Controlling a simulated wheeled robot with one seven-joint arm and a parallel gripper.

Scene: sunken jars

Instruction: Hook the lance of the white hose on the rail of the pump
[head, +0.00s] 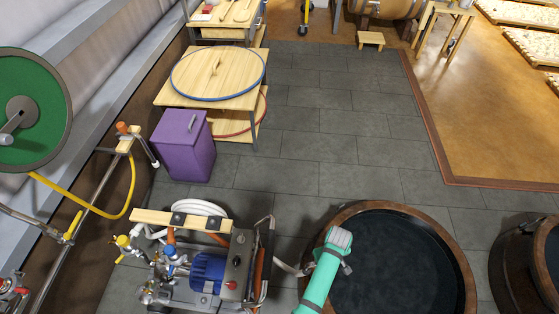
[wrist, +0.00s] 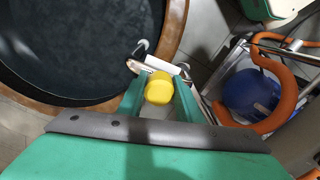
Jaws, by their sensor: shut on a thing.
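The pump (head: 207,272) stands on the floor left of the sunken jar, with a blue motor. A chrome tube rail (head: 268,240) rises at its right side; chrome tubing also shows in the wrist view (wrist: 286,50). My gripper (wrist: 160,76) is shut on the lance, whose yellow part (wrist: 159,88) sits between the teal fingers. A white part (wrist: 163,64) and a curved tip (wrist: 140,49) show beyond the fingers, near the jar's rim. The white hose (head: 288,268) runs from the pump side towards my teal arm. In the head view my arm hides most of the lance.
The round wood-rimmed jar (head: 457,250) with a dark inside lies below and beside my gripper. Orange hose (wrist: 285,95) loops by the blue motor. A purple bin (head: 184,147) and wooden tables (head: 178,95) stand behind. The tiled floor (head: 320,150) between is clear.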

